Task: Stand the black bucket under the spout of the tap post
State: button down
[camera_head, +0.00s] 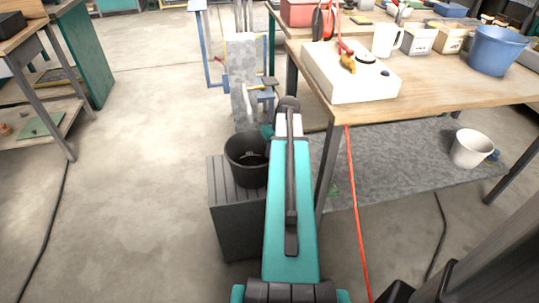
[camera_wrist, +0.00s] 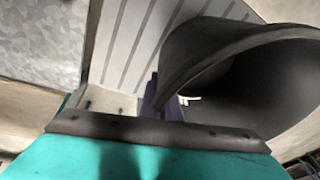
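The black bucket (camera_head: 240,146) stands upright on a dark slatted box (camera_head: 232,222), left of my teal arm in the head view. In the wrist view the bucket (camera_wrist: 235,75) fills the right side, its rim edge running down to my gripper (camera_wrist: 150,106). In the head view my gripper (camera_head: 267,132) is at the bucket's upper right edge and mostly hidden by the arm. I cannot tell whether the fingers are closed on the rim. A grey post (camera_head: 241,75) with tap fittings stands beyond the bucket; which part is its spout is unclear.
A wooden workbench (camera_head: 440,98) with a white box (camera_head: 345,75) and a blue bucket (camera_head: 497,50) stands on the right. A white bucket (camera_head: 468,148) sits beneath it. A red hose (camera_head: 354,200) hangs down. Floor on the left is open, with a black cable (camera_head: 52,220).

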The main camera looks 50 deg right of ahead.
jog(key=shift+f, duration=0.55)
jog(key=shift+f, duration=0.1)
jog(key=c, duration=2)
grip_release()
jog(key=p+v, duration=0.1)
jog(key=v, duration=1.1)
